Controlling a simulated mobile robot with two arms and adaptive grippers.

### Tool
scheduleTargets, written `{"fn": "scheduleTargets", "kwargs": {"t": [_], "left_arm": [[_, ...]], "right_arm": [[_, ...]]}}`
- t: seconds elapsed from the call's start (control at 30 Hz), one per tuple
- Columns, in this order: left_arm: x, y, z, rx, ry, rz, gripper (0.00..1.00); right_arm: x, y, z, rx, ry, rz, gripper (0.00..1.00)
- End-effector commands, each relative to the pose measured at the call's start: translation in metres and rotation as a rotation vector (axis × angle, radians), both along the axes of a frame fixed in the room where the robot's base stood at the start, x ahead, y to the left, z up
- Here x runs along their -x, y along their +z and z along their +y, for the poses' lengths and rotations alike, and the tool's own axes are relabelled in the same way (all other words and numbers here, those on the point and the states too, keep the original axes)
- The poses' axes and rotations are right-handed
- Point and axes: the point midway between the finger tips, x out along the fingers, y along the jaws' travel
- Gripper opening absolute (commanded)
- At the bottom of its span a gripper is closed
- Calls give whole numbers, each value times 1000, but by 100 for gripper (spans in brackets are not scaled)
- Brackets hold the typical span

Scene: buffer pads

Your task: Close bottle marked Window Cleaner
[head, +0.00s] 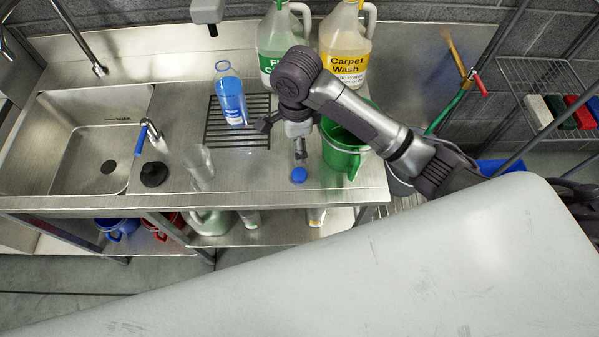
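A clear bottle with a blue lower part (230,97) stands on the dark wire rack (245,140) on the steel counter. Its top looks uncapped, and its label is too small to read. A small round blue cap (299,175) shows near the counter's front edge. My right gripper (300,152) points down just behind the cap, to the right of the bottle. I cannot tell whether it touches the cap or how far its fingers are apart. My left gripper is not in view.
Large green-label (268,62) and yellow Carpet Wash (346,62) jugs stand at the back. A green bucket (345,160) is right of the gripper. A clear cup-like vessel (200,167) and a sink (95,135) are to the left.

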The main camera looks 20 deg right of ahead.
Motion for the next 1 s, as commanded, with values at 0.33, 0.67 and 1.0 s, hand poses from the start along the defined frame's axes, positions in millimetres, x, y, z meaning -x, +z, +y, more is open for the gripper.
{"fn": "scheduleTargets", "kwargs": {"t": [0.33,0.67,1.0], "left_arm": [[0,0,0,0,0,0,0],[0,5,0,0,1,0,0],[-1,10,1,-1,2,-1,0]], "right_arm": [[-2,4,-2,13,-46,5,75],[-1,-29,-3,15,-47,10,75],[-2,-80,-3,13,-45,5,75]]}}
